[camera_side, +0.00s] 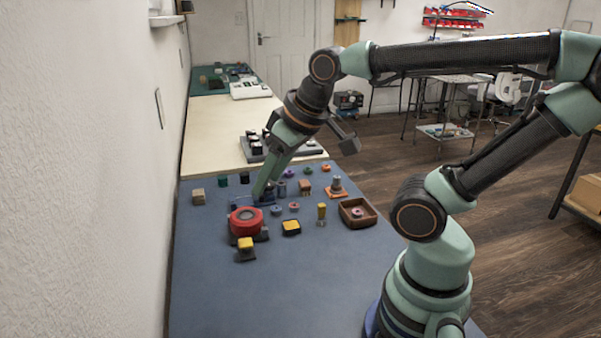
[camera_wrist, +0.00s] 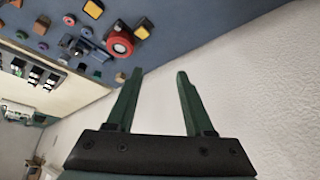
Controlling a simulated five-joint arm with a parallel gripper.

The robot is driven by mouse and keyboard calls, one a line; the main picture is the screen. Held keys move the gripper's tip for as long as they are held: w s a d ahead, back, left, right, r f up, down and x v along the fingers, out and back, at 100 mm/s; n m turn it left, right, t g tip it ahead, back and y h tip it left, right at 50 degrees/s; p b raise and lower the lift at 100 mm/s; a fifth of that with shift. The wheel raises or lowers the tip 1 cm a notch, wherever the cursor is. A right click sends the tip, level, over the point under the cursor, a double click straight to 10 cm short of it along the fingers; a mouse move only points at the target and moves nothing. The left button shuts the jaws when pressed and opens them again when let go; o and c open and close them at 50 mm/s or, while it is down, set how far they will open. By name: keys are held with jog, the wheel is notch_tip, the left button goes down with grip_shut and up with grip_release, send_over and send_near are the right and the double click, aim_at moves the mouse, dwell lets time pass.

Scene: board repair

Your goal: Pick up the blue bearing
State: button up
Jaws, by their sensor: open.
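A small blue-violet ring (camera_side: 276,210), which looks like the blue bearing, lies on the blue mat just right of the red round part. It also appears as a small bluish ring in the wrist view (camera_wrist: 86,32), up and left of my fingers. My gripper (camera_side: 262,192) is low over the mat, behind the red part and left of the ring. In the wrist view my gripper (camera_wrist: 161,72) has its two green fingers spread, with nothing between them. The fingers do not surround the ring.
A red round part (camera_side: 244,222) and a yellow-topped block (camera_side: 246,245) stand in front. A yellow-black block (camera_side: 291,227), a pink ring (camera_side: 294,207) and a brown tray (camera_side: 342,213) are to the right. The wall (camera_side: 90,180) borders the left. The mat's front is clear.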

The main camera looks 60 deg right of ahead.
jog(key=shift+o, duration=0.3)
jog(key=m+g, duration=0.6)
jog(key=m, duration=0.5)
send_over(276, 209)
notch_tip(276, 209, down, 13)
jog(key=f, duration=0.6)
jog(key=shift+s+a+f, duration=0.1)
jog(key=shift+a, duration=0.2)
jog(key=shift+d+f, duration=0.15)
jog(key=shift+f, duration=1.25)
jog(key=shift+d+f, duration=0.1)
jog(key=shift+f, duration=1.25)
grip_shut()
